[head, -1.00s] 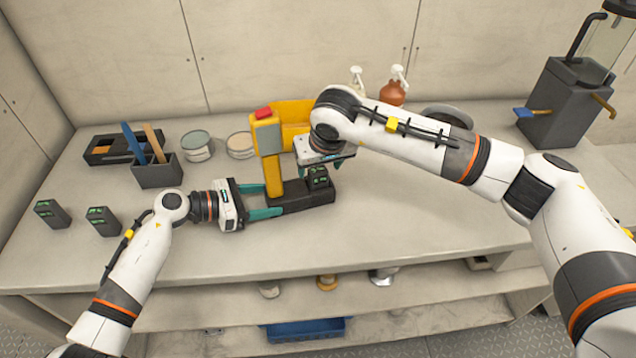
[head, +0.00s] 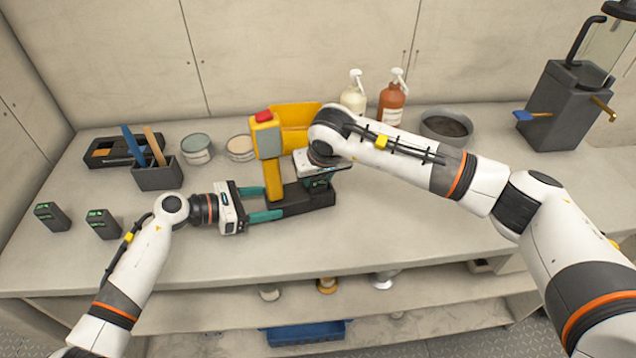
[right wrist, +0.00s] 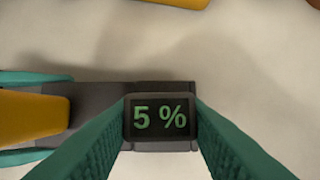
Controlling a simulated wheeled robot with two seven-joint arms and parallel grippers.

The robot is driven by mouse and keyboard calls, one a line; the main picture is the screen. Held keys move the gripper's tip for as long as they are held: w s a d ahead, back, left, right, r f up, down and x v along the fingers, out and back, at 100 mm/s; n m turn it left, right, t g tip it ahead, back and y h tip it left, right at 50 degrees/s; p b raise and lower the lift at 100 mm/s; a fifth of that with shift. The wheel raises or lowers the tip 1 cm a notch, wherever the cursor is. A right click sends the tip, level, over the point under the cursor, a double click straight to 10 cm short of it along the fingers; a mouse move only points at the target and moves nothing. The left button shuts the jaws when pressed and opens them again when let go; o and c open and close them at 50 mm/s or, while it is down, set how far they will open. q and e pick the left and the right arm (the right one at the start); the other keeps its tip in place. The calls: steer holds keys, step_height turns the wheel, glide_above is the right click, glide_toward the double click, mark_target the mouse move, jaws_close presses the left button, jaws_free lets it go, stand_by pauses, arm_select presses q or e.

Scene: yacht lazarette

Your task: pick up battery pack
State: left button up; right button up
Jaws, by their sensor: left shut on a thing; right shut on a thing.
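A dark battery pack (right wrist: 160,118) reading "5 %" in green sits on the dark base (head: 318,197) of a yellow tool (head: 273,178). My right gripper (head: 317,183) is over it from above, its teal fingers shut on the pack's two sides, as the right wrist view shows. In the head view the pack is mostly hidden under that gripper. My left gripper (head: 272,203) is shut on the yellow tool low down, one finger to each side. Two more battery packs, a far-left one (head: 52,217) and a nearer one (head: 103,224), stand upright on the bench.
A dark holder with brushes (head: 157,175), a dark tray (head: 105,150) and two tins (head: 197,149) stand behind at the left. Two pump bottles (head: 392,104), a dark bowl (head: 446,127) and a dark machine (head: 565,105) stand at the back right. The bench front is clear.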

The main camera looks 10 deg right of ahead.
steer(key=shift+r, duration=0.1)
step_height(320, 180, up, 18)
stand_by(0.5)
arm_select(q)
steer(key=o, duration=1.3)
steer(key=shift+c, duration=0.2)
